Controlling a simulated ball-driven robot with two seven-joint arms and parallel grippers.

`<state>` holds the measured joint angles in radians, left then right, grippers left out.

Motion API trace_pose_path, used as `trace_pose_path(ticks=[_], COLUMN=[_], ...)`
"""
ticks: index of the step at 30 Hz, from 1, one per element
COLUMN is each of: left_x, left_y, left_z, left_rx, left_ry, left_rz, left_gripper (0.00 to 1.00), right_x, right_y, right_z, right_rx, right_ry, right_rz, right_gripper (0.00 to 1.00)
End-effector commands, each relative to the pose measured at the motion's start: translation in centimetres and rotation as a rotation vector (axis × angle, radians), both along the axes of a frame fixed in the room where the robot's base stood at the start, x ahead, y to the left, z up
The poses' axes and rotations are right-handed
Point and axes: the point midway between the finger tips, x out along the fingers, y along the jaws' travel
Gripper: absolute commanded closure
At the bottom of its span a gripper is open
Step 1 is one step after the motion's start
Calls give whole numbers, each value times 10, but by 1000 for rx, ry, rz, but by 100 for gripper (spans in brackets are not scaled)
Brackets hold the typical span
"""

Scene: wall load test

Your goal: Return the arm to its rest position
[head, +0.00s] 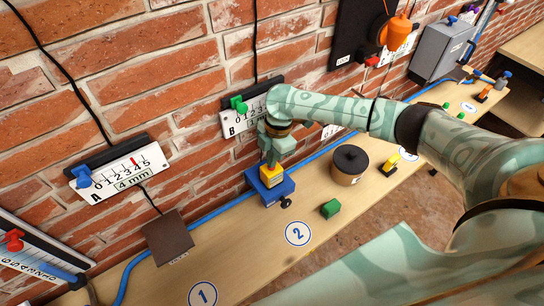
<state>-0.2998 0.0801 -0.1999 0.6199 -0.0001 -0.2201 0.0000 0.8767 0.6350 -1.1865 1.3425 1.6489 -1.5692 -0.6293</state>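My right arm (435,135), patterned in pale and dark green, reaches in from the right edge, bent above the bench. Its gripper (268,164) points down just above a blue block-like device with a yellow top (270,190), in front of the wall. The fingertips are small and overlap the yellow top in the picture. I cannot tell whether they touch it or are closed on it. My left gripper is not in view.
The wooden bench (255,250) runs along a brick wall with scale panels (112,176). A blue hose (212,208) runs along the bench's back.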

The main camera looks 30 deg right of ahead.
Motion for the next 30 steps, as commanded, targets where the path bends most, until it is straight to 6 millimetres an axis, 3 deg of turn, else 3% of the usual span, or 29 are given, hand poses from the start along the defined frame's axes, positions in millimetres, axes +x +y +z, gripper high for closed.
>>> trace_pose_path(ticks=[22,30], left_x=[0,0], left_y=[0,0], left_z=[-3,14], left_rx=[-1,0], left_ry=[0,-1], left_rz=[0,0], left_gripper=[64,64], right_x=[0,0], right_y=[0,0], right_z=[-7,7], right_rx=[0,-1], right_ry=[0,0], right_rz=[0,-1], right_gripper=[100,100])
